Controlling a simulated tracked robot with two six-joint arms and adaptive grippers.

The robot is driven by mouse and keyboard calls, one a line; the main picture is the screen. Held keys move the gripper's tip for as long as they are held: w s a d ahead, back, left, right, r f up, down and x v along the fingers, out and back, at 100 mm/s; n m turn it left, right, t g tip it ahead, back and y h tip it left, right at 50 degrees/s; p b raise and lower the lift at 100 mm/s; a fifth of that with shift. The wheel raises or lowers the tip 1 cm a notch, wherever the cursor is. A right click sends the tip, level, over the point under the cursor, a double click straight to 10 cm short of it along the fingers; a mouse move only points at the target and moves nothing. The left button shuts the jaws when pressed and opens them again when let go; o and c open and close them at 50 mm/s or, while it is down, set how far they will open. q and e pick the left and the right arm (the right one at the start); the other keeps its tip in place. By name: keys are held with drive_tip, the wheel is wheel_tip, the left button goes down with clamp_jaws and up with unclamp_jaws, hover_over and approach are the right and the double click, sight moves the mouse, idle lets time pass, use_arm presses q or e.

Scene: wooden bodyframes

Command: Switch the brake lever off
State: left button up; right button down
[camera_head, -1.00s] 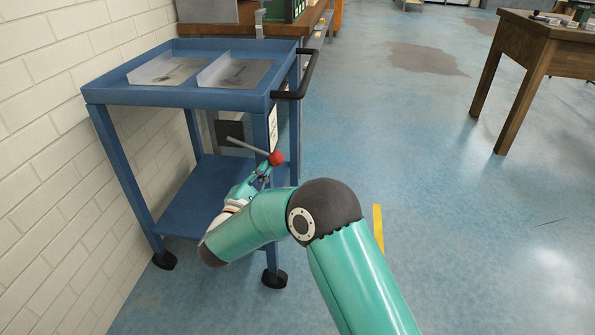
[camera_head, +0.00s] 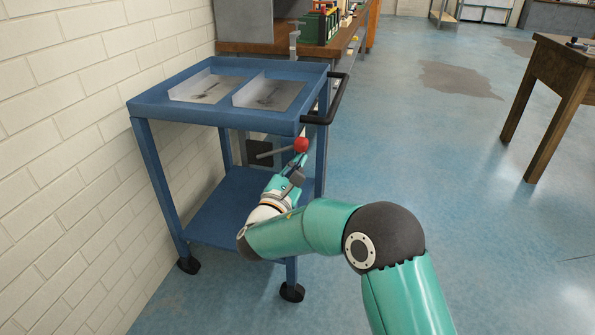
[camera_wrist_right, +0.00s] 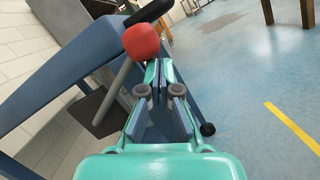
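The brake lever is a grey rod with a red ball knob (camera_head: 301,145). It sticks out from a dark plate (camera_head: 258,152) behind the blue cart and slopes slightly up to the right. My right gripper (camera_head: 301,160) is just under the knob. In the right wrist view the red knob (camera_wrist_right: 141,42) is beyond and slightly left of the fingertips, and the rod runs down left to the plate. The fingers of the right gripper (camera_wrist_right: 159,72) are close together with nothing visible between them. Whether they touch the knob is unclear. My left gripper is out of view.
The blue cart (camera_head: 215,118) with metal trays and a black handle (camera_head: 338,100) stands close around the gripper. A white brick wall (camera_head: 80,110) is at left. A workbench is behind and a wooden table (camera_head: 560,85) at right. The floor between is clear.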

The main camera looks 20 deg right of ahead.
drive_tip(key=shift+w+a+r, duration=0.15)
drive_tip(key=shift+a+r, duration=0.05)
drive_tip(key=shift+r, duration=0.75)
wheel_tip(320, 180, down, 6)
drive_tip(key=b, duration=0.4)
drive_tip(key=p+v, duration=0.2)
drive_tip(key=v, duration=0.7)
drive_tip(key=shift+s+r, duration=0.3)
drive_tip(key=shift+s, duration=0.35)
drive_tip(key=shift+d, duration=0.15)
